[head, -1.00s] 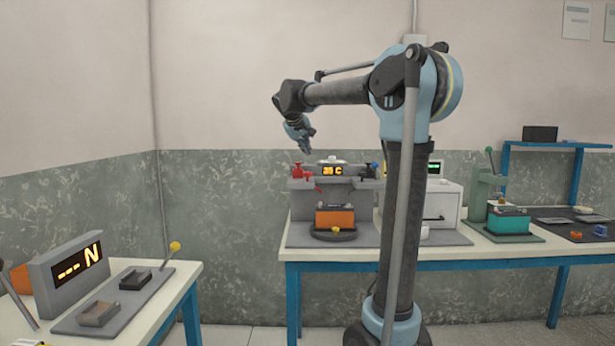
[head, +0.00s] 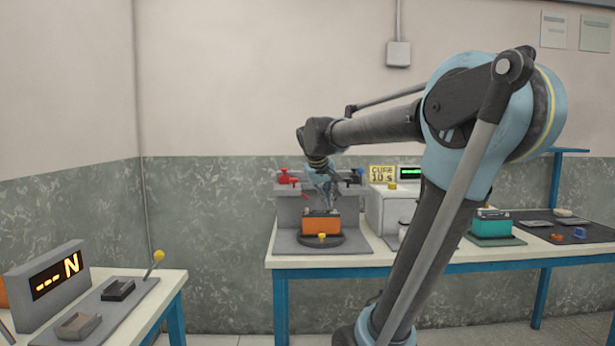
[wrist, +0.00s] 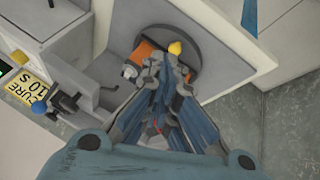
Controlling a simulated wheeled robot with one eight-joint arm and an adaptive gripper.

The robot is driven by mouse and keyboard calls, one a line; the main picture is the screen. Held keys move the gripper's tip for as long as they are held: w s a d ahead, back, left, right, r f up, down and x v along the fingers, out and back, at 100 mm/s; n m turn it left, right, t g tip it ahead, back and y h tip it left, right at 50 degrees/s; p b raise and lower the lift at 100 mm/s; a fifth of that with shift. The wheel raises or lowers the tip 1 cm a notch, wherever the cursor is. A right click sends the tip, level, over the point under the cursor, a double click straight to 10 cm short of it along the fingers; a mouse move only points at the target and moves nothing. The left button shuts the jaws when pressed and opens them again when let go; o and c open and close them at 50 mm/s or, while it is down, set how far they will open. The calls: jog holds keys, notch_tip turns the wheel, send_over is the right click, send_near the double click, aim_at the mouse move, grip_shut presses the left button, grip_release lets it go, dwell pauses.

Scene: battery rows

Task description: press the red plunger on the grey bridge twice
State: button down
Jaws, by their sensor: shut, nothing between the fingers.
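The grey bridge (head: 288,208) stands on the back table. The red plunger (head: 288,178) is on its left end in the head view, and I cannot make it out in the wrist view. My gripper (head: 327,205) is shut and empty. It points down in front of the bridge, to the right of the red plunger and apart from it. Its tips are over or close to the orange block (head: 318,225); I cannot tell whether they touch. In the wrist view my gripper (wrist: 172,62) hides much of the orange block (wrist: 147,55).
The orange block sits on a dark round plate (head: 300,240) with a yellow knob (head: 322,237). A blue-topped fitting (head: 353,177) is on the bridge's right end. A yellow CURE sign (head: 382,174) stands to the right. A side table (head: 160,295) is at the left.

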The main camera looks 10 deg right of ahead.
jog(key=s+d+f+m+g+y, duration=0.2)
jog(key=s+f+g+y, duration=0.1)
jog(key=s+f, duration=2.3)
jog(key=shift+s+d+f, duration=0.15)
jog(key=shift+s+f, duration=0.25)
jog(key=shift+s, duration=0.55)
